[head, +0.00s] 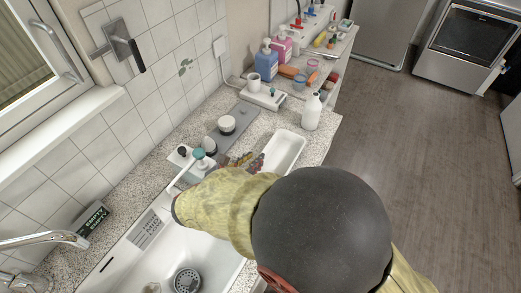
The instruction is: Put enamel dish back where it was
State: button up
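A white rectangular dish (284,150), which looks like the enamel dish, lies on the speckled counter right of the middle, near the counter's front edge. It looks empty, and its near end lies close to my yellow-covered arm. My arm reaches left across the counter and the sink edge, and its black rounded part covers the lower middle of the view. I cannot make out my gripper's fingers; the arm hides that area.
A white sink (206,262) is at lower left with a faucet (45,239). A white bottle (312,112) stands beyond the dish. Floor (430,150) is clear at right.

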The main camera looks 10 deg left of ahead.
jog(key=shift+p+v, duration=0.35)
jog(key=shift+v, duration=1.4)
jog(key=shift+d, duration=0.1)
jog(key=d+r+m+g, duration=0.1)
jog(key=d+m, duration=0.1)
jog(key=d, duration=0.2)
jog(key=w+d+r+m+g+h, duration=0.1)
jog(key=d+m, duration=0.1)
jog(key=d, duration=0.1)
jog(key=d+r+m+g, duration=0.1)
jog(key=d+r+m, duration=0.1)
jog(key=d, duration=0.2)
jog(key=shift+w+d+m+g+h, duration=0.15)
jog(key=shift+d+m+g+h, duration=0.15)
jog(key=shift+d+m+h, duration=0.1)
jog(key=s+d+r+m+g+y, duration=0.1)
jog(key=s+d+r+m+g, duration=0.25)
jog(key=d+m, duration=0.45)
jog(key=s+d+r+m+g+y, duration=0.2)
jog(key=s+d+m, duration=0.35)
jog(key=d, duration=0.35)
jog(key=s+d+r+m+t+y, duration=0.2)
jog(key=s+r+m, duration=0.3)
jog(key=m, duration=0.7)
jog(key=shift+s+d+r+y, duration=0.3)
jog(key=shift+s+d+y, duration=0.45)
jog(key=shift+s+y, duration=0.15)
jog(key=shift+m, duration=0.25)
